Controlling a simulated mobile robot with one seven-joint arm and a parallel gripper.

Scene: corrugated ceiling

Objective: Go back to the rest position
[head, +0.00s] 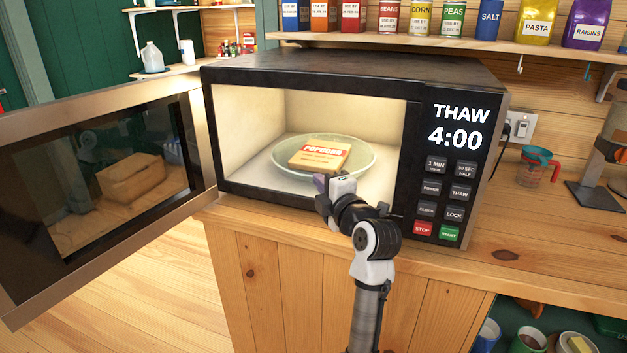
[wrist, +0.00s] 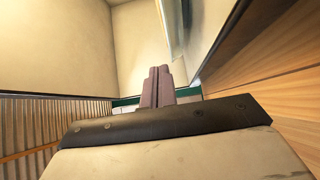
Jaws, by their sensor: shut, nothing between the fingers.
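My gripper (head: 321,184) is in front of the open microwave's lower front edge, near the opening. In the wrist view its two purple-grey fingers (wrist: 157,88) are pressed together with nothing between them. A popcorn packet (head: 320,154) lies on a round glass plate (head: 368,165) inside the lit microwave (head: 330,66), behind my gripper and apart from it. My wrist and forearm reach up from the bottom centre of the head view.
The microwave door (head: 95,185) stands wide open to the left. The display reads THAW 4:00. A shelf (head: 400,42) with cans and bags runs above. A measuring cup (head: 539,167) is on the wooden counter (head: 540,235) at right. Open floor shows at lower left.

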